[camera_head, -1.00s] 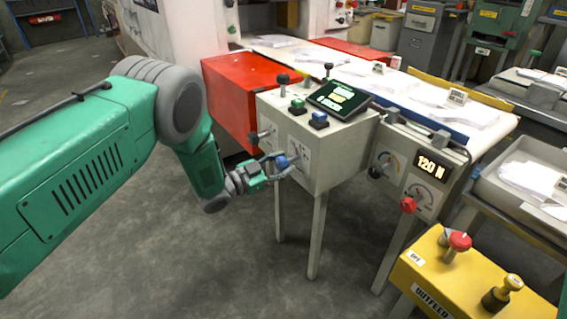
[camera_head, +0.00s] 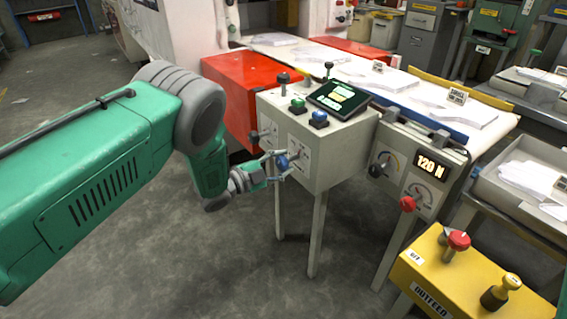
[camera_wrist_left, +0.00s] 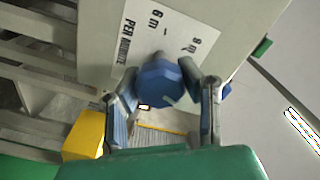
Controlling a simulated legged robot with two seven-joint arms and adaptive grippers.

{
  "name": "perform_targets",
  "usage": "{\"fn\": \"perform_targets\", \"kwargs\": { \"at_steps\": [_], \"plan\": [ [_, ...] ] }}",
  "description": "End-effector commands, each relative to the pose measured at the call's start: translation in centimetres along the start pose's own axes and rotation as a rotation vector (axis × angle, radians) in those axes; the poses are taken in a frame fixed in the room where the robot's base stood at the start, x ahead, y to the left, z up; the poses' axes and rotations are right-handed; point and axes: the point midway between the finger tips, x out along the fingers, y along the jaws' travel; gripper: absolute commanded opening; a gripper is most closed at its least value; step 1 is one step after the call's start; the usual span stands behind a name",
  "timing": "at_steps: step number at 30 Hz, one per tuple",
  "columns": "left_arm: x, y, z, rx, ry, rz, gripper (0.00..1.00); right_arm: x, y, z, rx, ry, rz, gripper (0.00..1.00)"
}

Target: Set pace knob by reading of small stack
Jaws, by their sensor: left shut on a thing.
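A blue knob (camera_head: 282,162) is on the front face of the grey control box (camera_head: 325,165), over a white dial plate. In the left wrist view the blue knob (camera_wrist_left: 162,82) sits between the fingers, beside a plate (camera_wrist_left: 165,40) that reads "PER MINUTE", "6 m" and "8 m". My left gripper (camera_head: 277,165) is shut on this knob; its fingers also show in the left wrist view (camera_wrist_left: 163,100). Stacks of white film gloves or sheets (camera_head: 385,75) lie on the conveyor with small signs, too small to read surely. My right gripper is not in view.
A small screen (camera_head: 339,98) and green and blue buttons are on top of the box. A "120 N" display (camera_head: 431,166) and red knob (camera_head: 407,204) are to the right. A yellow OUTFEED box (camera_head: 440,275) stands at the front right. Floor space is clear at lower centre.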

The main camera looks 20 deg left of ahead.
Motion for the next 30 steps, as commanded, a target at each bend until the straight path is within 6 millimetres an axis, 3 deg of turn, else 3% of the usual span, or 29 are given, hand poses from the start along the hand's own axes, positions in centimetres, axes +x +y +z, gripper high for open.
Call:
{"fn": "perform_targets", "kwargs": {
  "at_steps": [1, 13, 14, 15, 16, 25, 30],
  "plan": [
    [-0.4, 0.7, 0.3, -0.002, -0.009, 0.013, 0.04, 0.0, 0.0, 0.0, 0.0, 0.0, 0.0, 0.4],
    [-0.4, 0.8, 0.3, 0.002, -0.009, 0.014, 0.04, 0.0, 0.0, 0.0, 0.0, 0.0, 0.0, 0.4],
    [-0.4, 0.8, 0.3, 0.002, -0.009, 0.014, 0.4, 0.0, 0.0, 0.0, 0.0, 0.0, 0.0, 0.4],
    [-0.4, 0.8, 0.3, 0.002, -0.009, 0.014, 0.54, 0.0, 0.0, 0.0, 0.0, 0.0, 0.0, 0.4],
    [-0.3, 0.7, 0.2, 0.002, -0.008, 0.013, 0.56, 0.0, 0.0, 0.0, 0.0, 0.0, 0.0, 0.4],
    [-0.2, 0.3, 0.0, 0.006, -0.003, 0.005, 0.56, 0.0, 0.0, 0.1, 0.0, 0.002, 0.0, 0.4],
    [-1.7, 0.3, 0.1, 0.005, -0.005, 0.006, 0.56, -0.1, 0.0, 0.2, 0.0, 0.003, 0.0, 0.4]
  ]
}}
